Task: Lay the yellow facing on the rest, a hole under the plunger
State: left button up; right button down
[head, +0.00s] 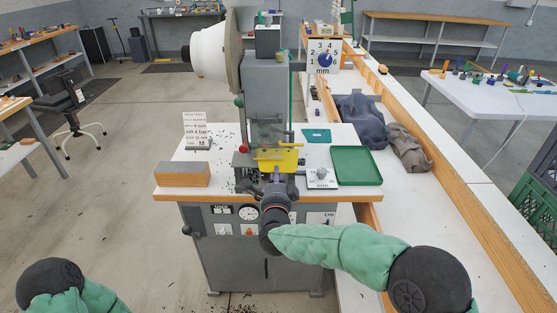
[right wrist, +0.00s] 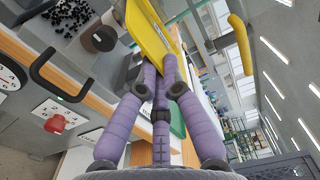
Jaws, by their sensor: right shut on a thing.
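The yellow facing (head: 290,160) is at the front of the grey eyelet press (head: 266,85), below its head. My right gripper (head: 277,176) reaches in from the front and is shut on the facing's near edge. In the right wrist view the purple fingers (right wrist: 162,82) pinch the facing (right wrist: 150,32), which stretches away from them towards the press. The plunger tip and the rest are hidden, so I cannot tell whether a hole lines up or whether the facing touches the rest. My left gripper is out of view; only part of my left arm shows at lower left.
A brown-grey block (head: 182,174) and a text card (head: 197,131) are left. A yellow handle (right wrist: 239,44) shows close by in the wrist view.

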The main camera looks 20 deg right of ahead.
aim_at(265, 170)
jog(key=shift+a, duration=0.2)
jog(key=shift+w+a+y+b, duration=0.15)
jog(key=shift+w+a+b, duration=0.2)
jog(key=shift+a, duration=0.35)
jog(key=shift+w+a+y+b, duration=0.2)
jog(key=shift+w+a, duration=0.1)
jog(key=shift+a, duration=0.4)
jog(key=shift+b, duration=0.35)
jog(key=shift+f+b, duration=0.15)
jog(key=shift+b, duration=0.4)
dwell(0.8)
dwell(0.5)
jog(key=c, duration=1.3)
grip_release()
